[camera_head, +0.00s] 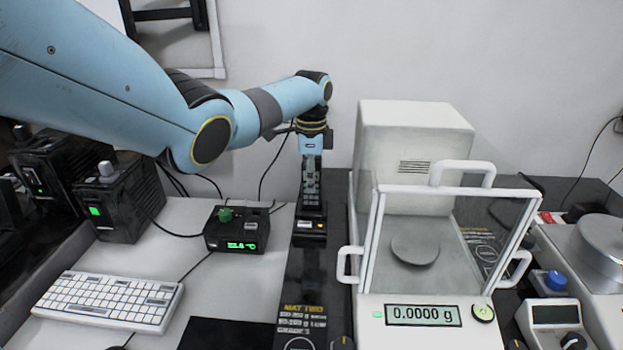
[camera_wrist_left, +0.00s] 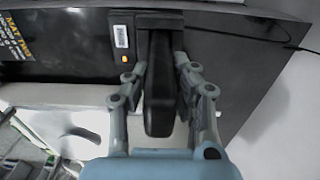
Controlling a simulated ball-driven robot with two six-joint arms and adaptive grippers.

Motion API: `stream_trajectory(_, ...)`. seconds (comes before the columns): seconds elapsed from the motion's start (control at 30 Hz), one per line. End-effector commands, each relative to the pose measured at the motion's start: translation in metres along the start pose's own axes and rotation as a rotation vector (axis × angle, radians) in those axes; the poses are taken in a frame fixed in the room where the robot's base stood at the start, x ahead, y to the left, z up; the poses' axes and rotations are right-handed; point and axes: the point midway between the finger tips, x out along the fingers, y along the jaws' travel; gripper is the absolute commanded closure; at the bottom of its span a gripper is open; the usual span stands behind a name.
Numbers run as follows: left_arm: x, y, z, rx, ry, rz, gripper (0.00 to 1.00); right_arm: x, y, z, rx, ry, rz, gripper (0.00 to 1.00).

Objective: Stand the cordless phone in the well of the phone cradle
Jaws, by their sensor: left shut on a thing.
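The dark cordless phone (camera_head: 311,184) is upright, keypad side facing the head camera. My left gripper (camera_head: 312,148) points down and is shut on its upper part; the fingers are partly hidden in the head view. In the left wrist view the phone (camera_wrist_left: 160,100) lies between both fingers. The black phone cradle (camera_head: 308,228), with an orange light and a pale label, is directly below the phone. The phone's lower end meets the cradle (camera_wrist_left: 124,44) in both views; I cannot tell how deep it sits in the well. My right gripper is not in view.
A glass-fronted balance (camera_head: 415,205) stands close to the right of the cradle. A black temperature display box (camera_head: 237,230) is to the left, with a white keyboard (camera_head: 108,300) in front. The dark mat strip (camera_head: 312,275) before the cradle is mostly clear.

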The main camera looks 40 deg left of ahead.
Motion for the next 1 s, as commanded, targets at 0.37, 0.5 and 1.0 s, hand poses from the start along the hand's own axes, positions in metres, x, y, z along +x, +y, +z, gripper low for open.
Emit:
stream_trajectory(0.37, 0.0016, -0.0002, -0.0002, 0.000, 0.000, -0.001, 0.49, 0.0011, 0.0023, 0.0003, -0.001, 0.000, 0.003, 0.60)
stream_trajectory(0.5, 0.0017, -0.0001, -0.0002, 0.000, 0.000, 0.000, 0.49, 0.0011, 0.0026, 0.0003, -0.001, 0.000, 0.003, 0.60)
stream_trajectory(1.0, 0.0019, 0.0000, -0.0001, 0.000, 0.000, 0.000, 0.22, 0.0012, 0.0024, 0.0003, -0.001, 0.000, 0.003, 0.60)
